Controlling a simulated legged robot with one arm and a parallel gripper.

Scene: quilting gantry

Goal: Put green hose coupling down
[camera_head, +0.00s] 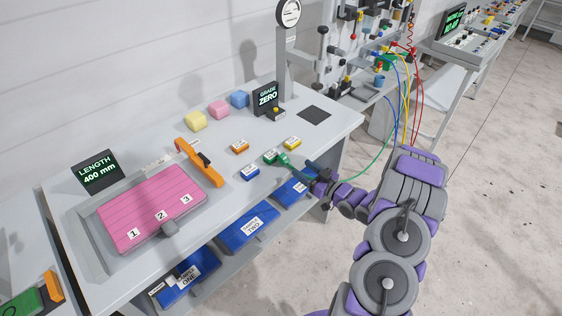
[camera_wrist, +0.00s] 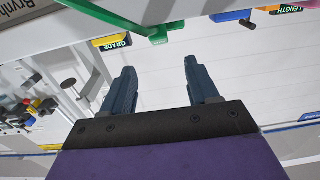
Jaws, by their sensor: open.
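The green hose coupling (camera_head: 284,161) lies on the grey bench top, close to or on a small green labelled block (camera_head: 270,156); I cannot tell exactly which. A green piece with a line running off it, which looks like the coupling (camera_wrist: 158,31), shows in the wrist view just beyond my fingertips. My gripper (camera_head: 311,174) is at the bench's front edge, to the right of the coupling. In the wrist view my gripper (camera_wrist: 157,75) has its two dark fingers spread with nothing between them. A thin green hose (camera_head: 372,158) runs from near my gripper up to the rack.
Orange (camera_head: 240,147), yellow (camera_head: 292,143) and blue (camera_head: 250,172) labelled blocks stand around the green one. An orange-handled tool (camera_head: 200,163) and pink pad (camera_head: 152,208) lie left. Blue bins (camera_head: 248,229) sit below the bench. A tool rack (camera_head: 365,45) stands behind.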

